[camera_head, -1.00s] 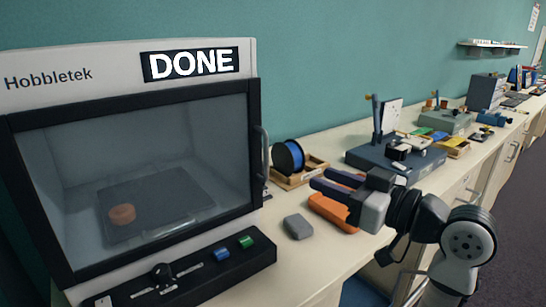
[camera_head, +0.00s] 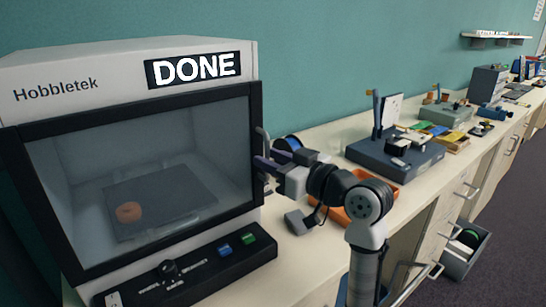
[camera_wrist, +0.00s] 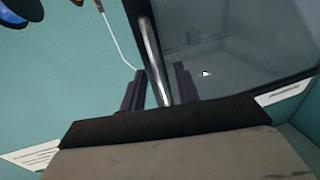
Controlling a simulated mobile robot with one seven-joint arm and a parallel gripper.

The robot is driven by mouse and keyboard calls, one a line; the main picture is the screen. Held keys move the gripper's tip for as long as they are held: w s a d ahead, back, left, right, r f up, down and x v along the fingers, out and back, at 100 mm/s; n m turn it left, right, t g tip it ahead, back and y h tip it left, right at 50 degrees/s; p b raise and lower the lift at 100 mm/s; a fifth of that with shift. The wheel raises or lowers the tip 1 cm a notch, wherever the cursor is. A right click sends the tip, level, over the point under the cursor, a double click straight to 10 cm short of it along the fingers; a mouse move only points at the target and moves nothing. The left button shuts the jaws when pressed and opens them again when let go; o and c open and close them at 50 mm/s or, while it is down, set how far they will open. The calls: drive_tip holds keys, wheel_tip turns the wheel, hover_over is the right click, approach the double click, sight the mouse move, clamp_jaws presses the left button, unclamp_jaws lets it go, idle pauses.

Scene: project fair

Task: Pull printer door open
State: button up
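The printer (camera_head: 120,66), marked Hobbletek with a DONE display, stands at the left. Its dark-framed glass door (camera_head: 110,118) is closed. The upright metal handle (camera_head: 262,138) is on the door's right edge. An orange ring-like print (camera_head: 129,212) lies on the plate inside. My gripper (camera_head: 263,166) is at the handle, reaching in from the right. In the wrist view, the handle bar (camera_wrist: 152,50) runs between the two dark fingers of my gripper (camera_wrist: 159,88). The fingers look apart, with narrow gaps beside the bar. Contact is not clear.
A blue spool (camera_head: 287,143), a grey block (camera_head: 298,221) and an orange tray (camera_head: 392,190) are on the counter near my arm. A drawer (camera_head: 463,262) stands open at lower right.

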clamp_jaws()
idle(0.5)
